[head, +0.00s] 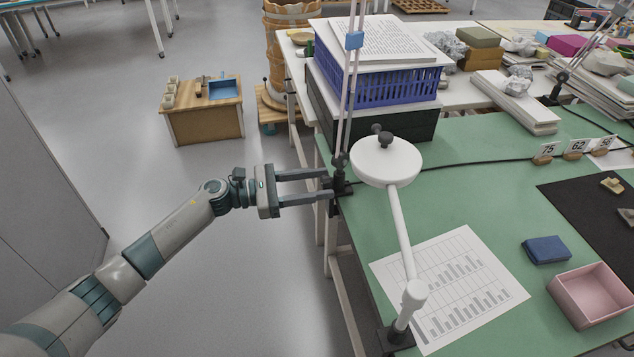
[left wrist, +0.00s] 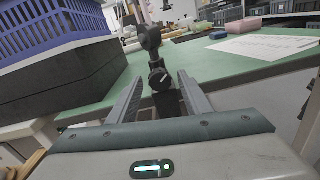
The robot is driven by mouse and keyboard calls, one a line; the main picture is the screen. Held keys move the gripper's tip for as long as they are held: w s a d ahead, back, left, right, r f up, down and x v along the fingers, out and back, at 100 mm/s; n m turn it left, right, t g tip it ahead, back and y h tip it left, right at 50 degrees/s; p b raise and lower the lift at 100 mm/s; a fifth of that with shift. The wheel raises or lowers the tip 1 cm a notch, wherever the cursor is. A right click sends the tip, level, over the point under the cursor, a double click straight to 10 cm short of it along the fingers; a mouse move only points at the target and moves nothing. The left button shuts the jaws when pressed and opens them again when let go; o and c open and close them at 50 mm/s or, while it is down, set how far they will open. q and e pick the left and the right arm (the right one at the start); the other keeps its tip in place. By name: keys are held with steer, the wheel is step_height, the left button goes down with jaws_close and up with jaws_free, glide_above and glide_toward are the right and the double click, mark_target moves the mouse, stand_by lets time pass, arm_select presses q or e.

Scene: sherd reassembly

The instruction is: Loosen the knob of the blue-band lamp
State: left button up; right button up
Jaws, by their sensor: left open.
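The blue-band lamp has two thin upright rods with a blue band (head: 354,40). It is clamped by a dark fitting (head: 341,186) at the left edge of the green table. In the left wrist view its dark knob (left wrist: 160,80), with a pale line on its face, shows between my fingers, below a black round joint (left wrist: 150,38). My left gripper (head: 328,184) is open and level at the table edge, its fingertips at the clamp. Whether a finger touches the knob I cannot tell. The lamp's top is out of frame.
A white lamp (head: 385,162) stands close on the right, over a printed chart sheet (head: 470,270). A blue crate (head: 398,88) on a dark box (head: 420,122) stands just behind the clamp. A pink tray (head: 590,296) is farther right.

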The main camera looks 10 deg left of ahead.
arm_select(q)
steer(key=c, duration=1.1)
steer(key=shift+o, duration=0.2)
steer(key=shift+n, duration=0.3)
steer(key=n, duration=0.3)
steer(key=shift+n+b, duration=0.35)
steer(key=shift+n, duration=0.05)
arm_select(e)
steer(key=shift+v, duration=1.2)
steer(key=shift+s+f, duration=0.1)
